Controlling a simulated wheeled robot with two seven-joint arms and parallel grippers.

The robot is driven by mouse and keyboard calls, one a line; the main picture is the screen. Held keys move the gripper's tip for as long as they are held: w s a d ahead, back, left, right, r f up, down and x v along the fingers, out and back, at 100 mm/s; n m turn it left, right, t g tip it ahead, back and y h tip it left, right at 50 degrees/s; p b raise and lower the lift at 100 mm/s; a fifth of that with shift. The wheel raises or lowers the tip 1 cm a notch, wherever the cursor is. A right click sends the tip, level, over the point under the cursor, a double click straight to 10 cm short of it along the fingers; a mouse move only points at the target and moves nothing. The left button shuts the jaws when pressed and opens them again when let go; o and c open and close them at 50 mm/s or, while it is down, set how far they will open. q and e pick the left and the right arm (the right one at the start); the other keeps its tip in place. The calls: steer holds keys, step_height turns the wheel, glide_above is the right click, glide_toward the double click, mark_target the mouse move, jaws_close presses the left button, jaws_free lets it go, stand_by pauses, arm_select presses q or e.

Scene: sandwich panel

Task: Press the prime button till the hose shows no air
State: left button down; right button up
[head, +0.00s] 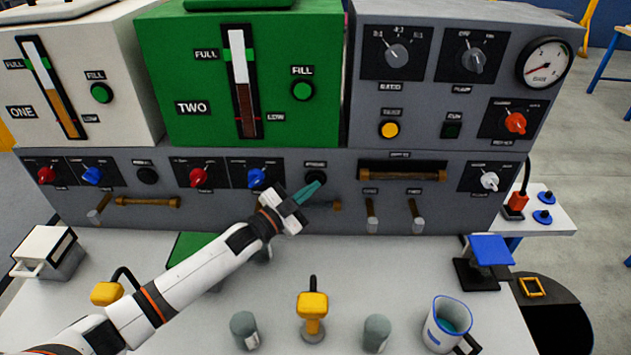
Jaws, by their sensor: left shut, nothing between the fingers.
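My left gripper (308,192) reaches in from the lower left, with its teal fingers shut and empty. Its tips are just in front of a dark round button on the grey panel (340,222), under a small label (316,164) too blurred to read. The fingers hide most of that button, so I cannot tell whether they touch it. The brown end of a clear horizontal hose (337,206) shows right of the gripper; the rest is hidden, and I see no clear air gap in the visible end. A similar dark button (147,176) and brown hose (150,202) are at the left.
A white unit (70,105) and green unit (180,75) with level gauges stand above the panel. The grey unit (420,105) has a yellow button (389,129). A yellow-handled tool (312,303), grey cups and a jug (447,322) stand on the bench front.

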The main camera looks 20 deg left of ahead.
arm_select(q)
steer(key=shift+w+a, duration=0.15)
steer(key=shift+w, duration=0.15)
stand_by(0.5)
steer(key=shift+s, duration=0.1)
steer(key=shift+s+d+p, duration=0.25)
steer(key=shift+s+p, duration=0.15)
steer(key=shift+s, duration=0.3)
steer(key=s+p, duration=0.1)
steer(key=s, duration=0.1)
steer(key=s+d+p, duration=0.1)
steer(key=s+p, duration=0.1)
steer(key=shift+s+d, duration=0.2)
steer(key=shift+s, duration=0.2)
stand_by(3.2)
